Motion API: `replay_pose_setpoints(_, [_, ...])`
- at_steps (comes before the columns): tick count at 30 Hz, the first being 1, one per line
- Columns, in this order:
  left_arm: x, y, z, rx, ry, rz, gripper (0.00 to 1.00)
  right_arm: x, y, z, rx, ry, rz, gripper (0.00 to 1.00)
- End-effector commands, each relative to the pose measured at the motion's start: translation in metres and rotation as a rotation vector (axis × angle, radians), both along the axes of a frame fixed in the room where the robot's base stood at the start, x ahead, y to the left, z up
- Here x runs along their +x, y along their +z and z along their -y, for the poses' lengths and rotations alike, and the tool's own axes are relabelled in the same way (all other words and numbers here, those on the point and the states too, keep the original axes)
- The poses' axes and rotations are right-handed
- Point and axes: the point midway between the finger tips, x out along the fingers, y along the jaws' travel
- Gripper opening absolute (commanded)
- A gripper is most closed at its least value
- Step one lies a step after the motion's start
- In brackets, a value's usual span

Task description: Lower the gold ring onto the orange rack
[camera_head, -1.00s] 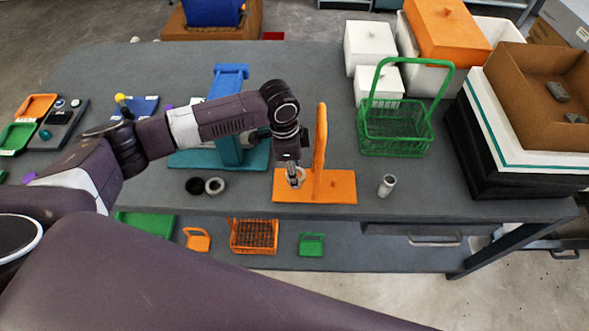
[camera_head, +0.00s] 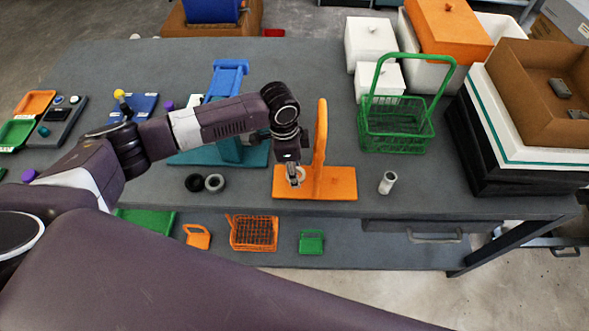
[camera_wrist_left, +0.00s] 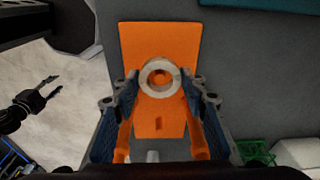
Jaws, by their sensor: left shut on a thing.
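The gold ring (camera_wrist_left: 147,80), pale in this light, is gripped between the fingertips of my left gripper (camera_wrist_left: 160,79). In the head view my left gripper (camera_head: 296,179) points down over the left part of the orange rack (camera_head: 340,184), left of its tall upright. The rack's flat base also shows beneath the ring in the wrist view (camera_wrist_left: 160,38). Orange shows through the ring's hole; I cannot tell whether the ring is around a peg or touches the base. My right gripper (camera_wrist_left: 52,87) appears at the left of the wrist view, over the floor, its fingers apart and empty.
A small pale cylinder (camera_head: 387,182) stands right of the rack. A dark ring (camera_head: 194,183) and a grey ring (camera_head: 214,183) lie to its left. A teal stand (camera_head: 228,150) is behind my left arm, and a green basket (camera_head: 395,143) is at back right.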

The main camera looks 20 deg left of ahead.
Motion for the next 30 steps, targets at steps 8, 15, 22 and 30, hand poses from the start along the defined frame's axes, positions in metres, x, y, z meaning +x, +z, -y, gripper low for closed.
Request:
replay_pose_setpoints(8, [0.001,-0.005,0.0,-0.002,0.0,0.002,0.08,0.0,-0.002,0.0,0.0,0.0,0.0,0.4])
replay_pose_setpoints(15, [0.001,-0.009,0.001,-0.002,0.0,0.002,0.08,0.0,-0.004,0.0,0.0,0.0,0.0,0.4])
replay_pose_setpoints(22, [0.0,-0.013,0.001,-0.002,0.0,0.002,0.08,0.0,-0.005,0.0,0.0,0.001,0.0,0.4])
replay_pose_setpoints(30, [0.001,-0.014,0.001,-0.002,0.0,0.002,0.08,0.0,-0.005,0.0,0.0,0.001,0.0,0.4])
